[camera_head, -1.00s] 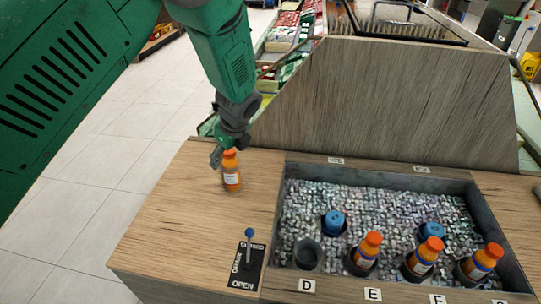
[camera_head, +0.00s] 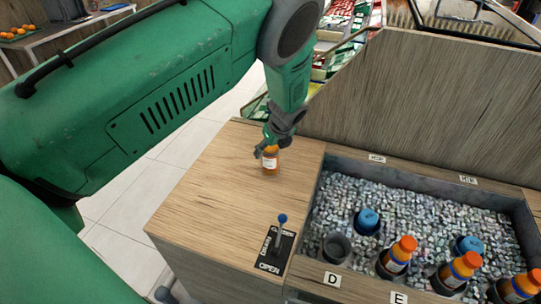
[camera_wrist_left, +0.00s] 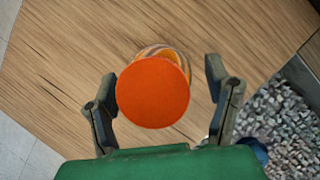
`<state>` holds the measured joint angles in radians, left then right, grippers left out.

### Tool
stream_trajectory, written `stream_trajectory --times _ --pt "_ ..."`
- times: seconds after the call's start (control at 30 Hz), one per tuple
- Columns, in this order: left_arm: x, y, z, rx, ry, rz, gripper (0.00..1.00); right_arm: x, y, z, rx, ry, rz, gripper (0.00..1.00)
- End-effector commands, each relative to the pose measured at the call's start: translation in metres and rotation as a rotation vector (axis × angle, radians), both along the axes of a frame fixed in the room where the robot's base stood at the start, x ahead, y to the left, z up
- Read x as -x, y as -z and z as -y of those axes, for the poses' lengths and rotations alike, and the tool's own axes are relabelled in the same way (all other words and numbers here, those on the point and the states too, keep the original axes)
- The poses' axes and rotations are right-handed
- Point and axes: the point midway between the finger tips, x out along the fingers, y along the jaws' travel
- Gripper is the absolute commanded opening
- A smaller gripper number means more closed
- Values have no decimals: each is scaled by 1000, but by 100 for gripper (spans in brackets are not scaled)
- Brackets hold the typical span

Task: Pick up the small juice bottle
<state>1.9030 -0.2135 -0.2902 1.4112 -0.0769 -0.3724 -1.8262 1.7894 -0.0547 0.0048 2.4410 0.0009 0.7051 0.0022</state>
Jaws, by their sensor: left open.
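A small juice bottle (camera_head: 270,161) with an orange cap stands upright on the wooden counter. My left gripper (camera_head: 266,148) is at its upper part in the head view. In the left wrist view the bottle's orange cap (camera_wrist_left: 153,92) lies between the two open fingers of my left gripper (camera_wrist_left: 160,100). The left finger is close to the cap, and a gap shows on the right side. More orange-capped bottles (camera_head: 397,256) stand in the bin at the right. My right gripper is not in view.
A bin of ice-like bits (camera_head: 335,205) holds blue-capped items (camera_head: 368,220), an empty dark cup (camera_head: 336,247) and labelled slots. A lever with a blue knob (camera_head: 282,219) stands on the counter (camera_head: 205,215). A tall wooden panel (camera_head: 420,100) rises behind.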

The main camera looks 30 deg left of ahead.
Motion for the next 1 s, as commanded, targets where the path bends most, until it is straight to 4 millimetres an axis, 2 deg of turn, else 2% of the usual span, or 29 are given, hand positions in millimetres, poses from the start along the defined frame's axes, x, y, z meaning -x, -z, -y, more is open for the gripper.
stream_trajectory --times 0.13,0.4,0.47,0.5,0.6,0.87,1.0 --pt "-3 15 -6 -1 -1 1 72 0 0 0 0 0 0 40" --pt "-3 17 -7 1 -1 1 72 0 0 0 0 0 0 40" --pt "-3 17 -7 1 -1 1 51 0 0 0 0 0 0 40" --pt "-3 17 -7 1 -1 1 37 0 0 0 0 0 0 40" --pt "-3 17 -7 1 -1 1 7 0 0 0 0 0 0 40" --pt "-4 15 -7 0 -1 3 7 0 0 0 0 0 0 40" --pt "-4 -1 -7 0 -2 4 7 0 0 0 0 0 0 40"
